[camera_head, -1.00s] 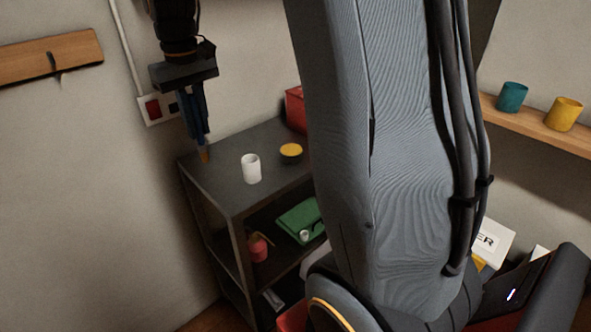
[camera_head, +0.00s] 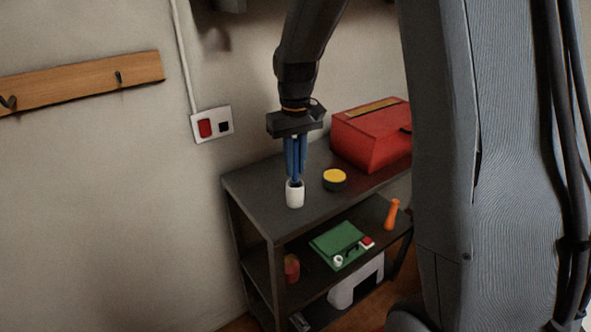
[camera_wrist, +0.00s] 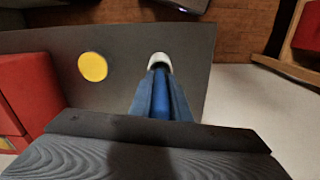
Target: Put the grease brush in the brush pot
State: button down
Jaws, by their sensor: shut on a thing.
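The white brush pot (camera_head: 295,196) stands upright on the top of the dark shelf unit. My gripper (camera_head: 295,176) points down directly over it, with its blue fingers at the pot's mouth. The gripper is shut on the grease brush, whose blue handle (camera_wrist: 160,97) shows between the fingers in the wrist view. The brush's lower end is hidden; it seems to be within the pot, but I cannot tell how deep. The pot's white rim (camera_wrist: 160,60) shows just beyond the fingertips in the wrist view.
A tin with a yellow top (camera_head: 335,179) stands right of the pot. A red toolbox (camera_head: 370,135) stands behind it. The lower shelf holds a green case (camera_head: 340,243) and an orange-handled object (camera_head: 392,214). A wall socket (camera_head: 212,124) is at the left.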

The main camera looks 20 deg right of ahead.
aim_at(295, 140)
jog(key=shift+f, duration=1.25)
jog(key=shift+f, duration=0.15)
jog(key=c, duration=1.7)
grip_release()
jog(key=shift+o, duration=0.2)
notch_tip(295, 140, up, 12)
jog(key=b, duration=0.3)
jog(key=s+f+m+t, duration=0.1)
jog(key=s+f, duration=1.3)
jog(key=s, duration=0.3)
jog(key=shift+m+t, duration=0.3)
jog(key=shift+m, duration=0.1)
jog(key=shift+s+a+f, duration=0.1)
